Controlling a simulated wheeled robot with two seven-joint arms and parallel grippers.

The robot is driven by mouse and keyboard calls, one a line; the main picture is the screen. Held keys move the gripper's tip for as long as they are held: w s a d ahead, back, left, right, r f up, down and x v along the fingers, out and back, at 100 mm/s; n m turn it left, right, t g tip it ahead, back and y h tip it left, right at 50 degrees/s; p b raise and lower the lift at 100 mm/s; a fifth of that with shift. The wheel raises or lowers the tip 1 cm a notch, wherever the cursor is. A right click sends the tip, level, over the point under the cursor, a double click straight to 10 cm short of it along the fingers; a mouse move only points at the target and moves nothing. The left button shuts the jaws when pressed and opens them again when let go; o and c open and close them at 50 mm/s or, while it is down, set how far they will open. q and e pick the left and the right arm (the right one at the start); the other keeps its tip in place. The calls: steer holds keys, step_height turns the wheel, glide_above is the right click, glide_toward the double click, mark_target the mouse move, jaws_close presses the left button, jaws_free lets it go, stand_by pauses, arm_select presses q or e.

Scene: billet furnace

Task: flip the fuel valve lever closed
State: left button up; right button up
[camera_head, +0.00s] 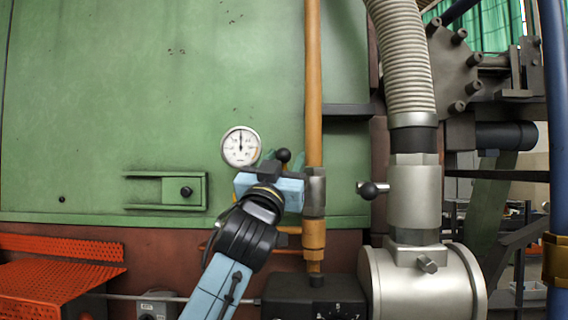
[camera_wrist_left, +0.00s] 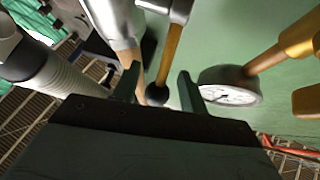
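The fuel valve shows as a grey metal body (camera_head: 314,190) on the upright orange pipe (camera_head: 313,80) in the head view. A black ball knob (camera_head: 283,155) shows just above my left gripper (camera_head: 270,172), left of the pipe; the lever's arm is mostly hidden behind the gripper. In the left wrist view, the black knob (camera_wrist_left: 157,95) appears between the two dark fingers of my left gripper (camera_wrist_left: 159,84). The fingers are apart, with gaps on both sides of the knob. I cannot tell whether either finger touches the lever. My right gripper is not in view.
A round white gauge (camera_head: 240,147) sits close left of the gripper and also shows in the left wrist view (camera_wrist_left: 230,88). A silver valve with another black-knobbed lever (camera_head: 369,190) and a corrugated hose (camera_head: 403,60) stand to the right. A red perforated guard (camera_head: 60,270) is lower left.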

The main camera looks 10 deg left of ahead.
arm_select(q)
steer(key=shift+f, duration=0.1)
steer(key=b+v, duration=0.3)
steer(key=v, duration=1)
steer(key=shift+s, duration=0.15)
steer(key=shift+c, duration=0.4)
